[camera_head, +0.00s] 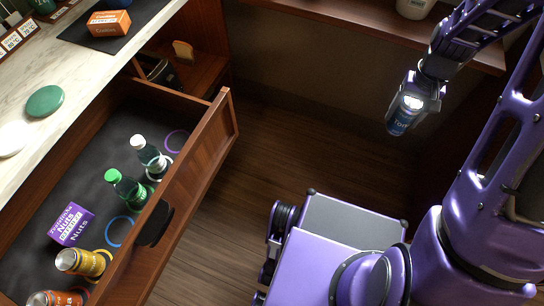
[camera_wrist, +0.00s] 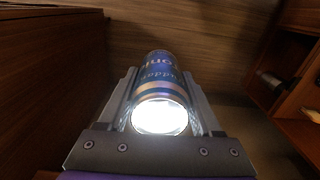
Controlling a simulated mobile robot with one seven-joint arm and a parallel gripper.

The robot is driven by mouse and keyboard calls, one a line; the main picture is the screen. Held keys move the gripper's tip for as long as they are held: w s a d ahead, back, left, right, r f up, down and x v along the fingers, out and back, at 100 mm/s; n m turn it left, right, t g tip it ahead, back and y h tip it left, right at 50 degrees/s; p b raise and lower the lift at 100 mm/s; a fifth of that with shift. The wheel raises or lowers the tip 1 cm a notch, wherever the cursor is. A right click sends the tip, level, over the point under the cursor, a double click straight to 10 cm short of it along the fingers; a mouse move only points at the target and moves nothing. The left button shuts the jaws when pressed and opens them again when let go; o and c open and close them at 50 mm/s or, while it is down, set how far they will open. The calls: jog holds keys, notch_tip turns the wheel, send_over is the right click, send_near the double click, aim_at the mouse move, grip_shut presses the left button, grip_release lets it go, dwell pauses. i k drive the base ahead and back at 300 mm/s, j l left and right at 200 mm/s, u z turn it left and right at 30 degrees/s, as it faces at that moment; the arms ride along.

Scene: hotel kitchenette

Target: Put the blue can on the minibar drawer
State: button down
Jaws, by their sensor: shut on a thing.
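My gripper (camera_head: 415,96) is shut on the blue can (camera_head: 401,122) at the upper right of the head view, in the air over the floor. In the wrist view the blue can (camera_wrist: 157,78) sits between the two fingers (camera_wrist: 160,100), its bright end facing the camera. The minibar drawer (camera_head: 108,150) is pulled open at the left of the head view, well apart from the can. In it are two bottles (camera_head: 126,188), a purple nuts box (camera_head: 71,224), a yellow can (camera_head: 84,262), an orange can (camera_head: 58,298) and coloured rings (camera_head: 119,231).
A marble counter (camera_head: 80,75) lies above the drawer, with a green disc (camera_head: 45,101), a white disc (camera_head: 12,138) and an orange box (camera_head: 109,23) on a dark mat. A wooden shelf (camera_head: 350,18) runs along the back. The floor (camera_head: 260,160) between drawer and arm is clear.

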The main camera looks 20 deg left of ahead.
aim_at(120, 230)
jog(key=k+l+u, duration=0.2)
jog(key=k+l, duration=0.15)
jog(key=k+u, duration=0.15)
jog(key=u, duration=0.95)
